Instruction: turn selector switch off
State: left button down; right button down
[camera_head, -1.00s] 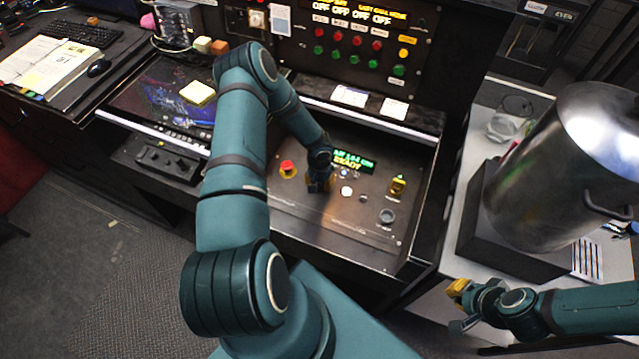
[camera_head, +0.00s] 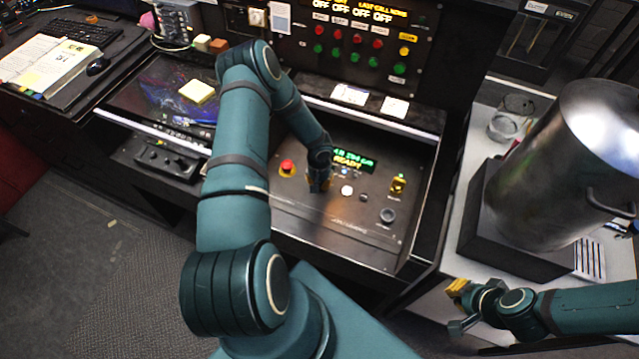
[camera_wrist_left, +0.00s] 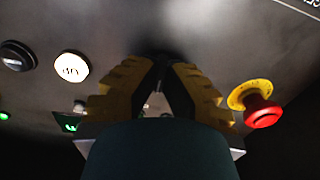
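The dark slanted control panel (camera_head: 330,228) carries a red emergency button (camera_head: 287,167), a white button (camera_head: 347,191), a dark round knob (camera_head: 387,216) and a yellow switch (camera_head: 398,185). My left gripper (camera_head: 318,186) is down at the panel between the red and white buttons. In the left wrist view its yellow fingers (camera_wrist_left: 162,62) come together at the tips. I cannot see any control held between them; the fingers hide the panel there. I cannot tell which control is the selector switch. My right gripper (camera_head: 454,307) is open and empty, away from the panel.
A green-lit display (camera_head: 354,160) reads READY. A large metal pot (camera_head: 570,165) stands on a black base at the right. An upright panel (camera_head: 360,45) with several coloured buttons stands behind. The red button (camera_wrist_left: 263,110) is close beside the left fingers in the wrist view.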

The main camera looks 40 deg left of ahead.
pick_arm(q)
jog(key=n+b, duration=0.4)
jog(key=b, duration=0.1)
jog(key=shift+f+n, duration=0.25)
jog(key=shift+n, duration=0.05)
jog(key=shift+n+b, duration=0.4)
jog(key=shift+b, duration=0.15)
jog(key=shift+r+n+b, duration=0.2)
jog(key=shift+n+b, duration=0.95)
jog(key=shift+n, duration=0.35)
jog(key=c, duration=1.1)
grip_release()
